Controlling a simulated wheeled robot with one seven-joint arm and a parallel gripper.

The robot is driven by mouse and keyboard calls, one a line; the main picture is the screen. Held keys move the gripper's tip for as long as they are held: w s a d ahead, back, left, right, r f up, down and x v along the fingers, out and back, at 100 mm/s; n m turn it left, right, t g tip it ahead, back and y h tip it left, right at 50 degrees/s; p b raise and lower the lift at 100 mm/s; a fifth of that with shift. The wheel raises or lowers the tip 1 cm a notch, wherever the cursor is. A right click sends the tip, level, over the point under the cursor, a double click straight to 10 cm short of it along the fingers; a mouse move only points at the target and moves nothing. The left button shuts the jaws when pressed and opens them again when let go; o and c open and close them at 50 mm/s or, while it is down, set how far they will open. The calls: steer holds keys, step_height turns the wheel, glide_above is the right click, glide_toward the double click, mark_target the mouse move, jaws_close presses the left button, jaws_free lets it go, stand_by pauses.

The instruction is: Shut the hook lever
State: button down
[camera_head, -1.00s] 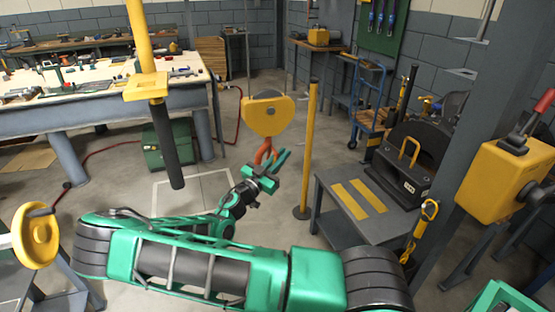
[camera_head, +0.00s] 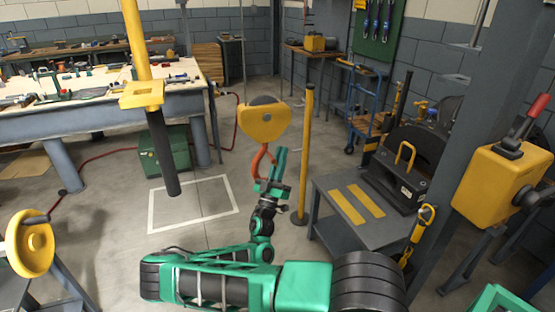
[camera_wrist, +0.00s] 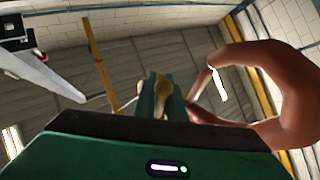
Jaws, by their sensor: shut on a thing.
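The orange-red hook (camera_head: 258,160) hangs under a yellow hook block (camera_head: 265,122) in the head view. In the wrist view the hook (camera_wrist: 285,90) curves large at the right, beside the fingers. My gripper (camera_head: 277,160) points upward just right of the hook. In the wrist view my green fingers (camera_wrist: 161,88) are close together around a small tan, knob-like piece (camera_wrist: 162,85), which looks like the end of the hook lever. The lever's pivot and the join to the hook are not clear. My gripper is shut on this piece.
A yellow post (camera_head: 306,150) stands close right of the gripper. A grey table (camera_head: 335,190) with a black machine (camera_head: 405,165) is further right. A yellow and black hanging pole (camera_head: 140,93) is at left. Floor inside the white outline (camera_head: 205,205) is clear.

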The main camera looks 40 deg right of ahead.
steer(key=shift+n+t, duration=0.3)
steer(key=c, duration=1.8)
jaws_free()
steer(key=v, duration=1)
steer(key=shift+a+f, duration=0.25)
steer(key=shift+f, duration=0.1)
steer(key=shift+s, duration=0.1)
